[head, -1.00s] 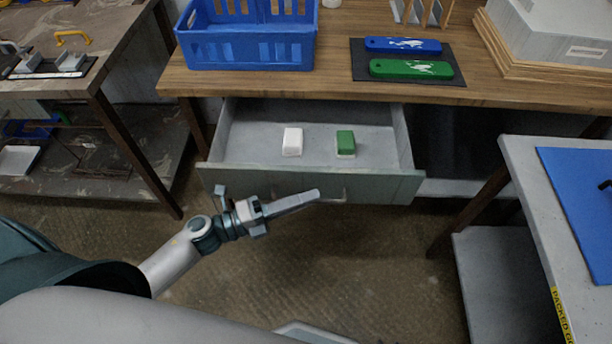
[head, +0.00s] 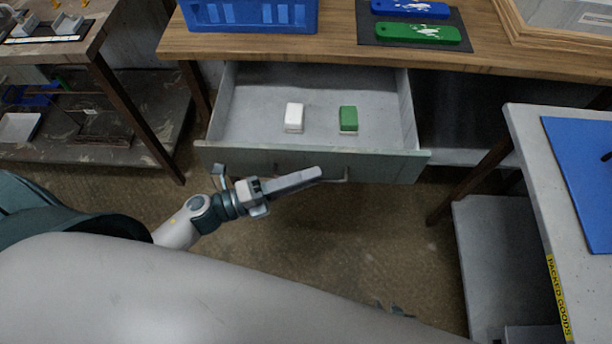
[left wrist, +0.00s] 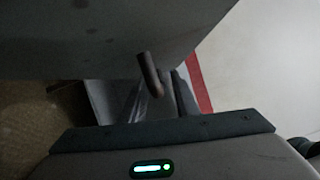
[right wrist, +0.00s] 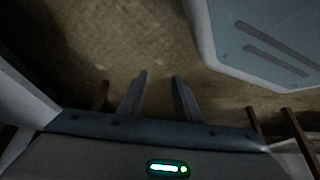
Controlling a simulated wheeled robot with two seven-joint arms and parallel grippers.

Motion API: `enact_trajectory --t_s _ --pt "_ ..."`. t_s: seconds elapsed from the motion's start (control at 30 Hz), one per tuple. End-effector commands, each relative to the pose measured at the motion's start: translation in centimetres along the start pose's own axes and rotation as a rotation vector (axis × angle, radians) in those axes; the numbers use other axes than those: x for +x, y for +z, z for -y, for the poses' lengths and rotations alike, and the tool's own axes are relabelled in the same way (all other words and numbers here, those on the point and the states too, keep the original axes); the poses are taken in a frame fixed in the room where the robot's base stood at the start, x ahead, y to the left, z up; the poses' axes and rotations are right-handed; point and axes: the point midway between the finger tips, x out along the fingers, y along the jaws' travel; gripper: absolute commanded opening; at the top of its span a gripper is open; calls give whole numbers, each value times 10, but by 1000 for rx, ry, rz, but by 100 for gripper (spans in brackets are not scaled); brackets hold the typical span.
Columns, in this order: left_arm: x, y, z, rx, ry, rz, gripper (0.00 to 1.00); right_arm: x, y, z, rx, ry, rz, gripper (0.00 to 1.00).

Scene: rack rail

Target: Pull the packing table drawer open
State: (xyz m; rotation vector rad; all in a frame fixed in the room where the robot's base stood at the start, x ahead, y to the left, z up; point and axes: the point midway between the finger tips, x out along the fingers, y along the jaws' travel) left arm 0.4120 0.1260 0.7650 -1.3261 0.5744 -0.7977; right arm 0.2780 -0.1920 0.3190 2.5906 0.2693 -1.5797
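The packing table drawer (head: 310,158) stands open below the wooden tabletop, its inside showing. A white block (head: 294,117) and a green block (head: 348,119) lie in it. A bar handle (head: 338,176) is on the drawer front, and shows in the left wrist view (left wrist: 150,75). My left gripper (head: 305,178) is at this handle, with its fingers closed around it; the fingers partly hide the bar. My right gripper (right wrist: 158,90) is open and empty above the floor in the right wrist view, away from the drawer.
A blue basket (head: 250,14) and a dark mat (head: 462,42) with blue and green items stand on the table (head: 350,48). A grey table (head: 530,180) with a blue mat is at right, a brown bench (head: 70,45) at left. Floor before the drawer is clear.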

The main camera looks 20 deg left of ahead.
Motion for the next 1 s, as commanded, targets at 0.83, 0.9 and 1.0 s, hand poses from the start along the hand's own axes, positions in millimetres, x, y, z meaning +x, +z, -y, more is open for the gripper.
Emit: enact_trajectory --t_s 0.83,0.9,1.0 --pt "-61 -2 -3 -3 3 -1 28 3 22 -14 5 14 109 31" --pt "-76 -1 -4 -2 4 0 28 3 26 -16 7 16 131 31" --pt "-96 -1 -4 -2 3 0 28 2 31 -20 10 20 163 31"
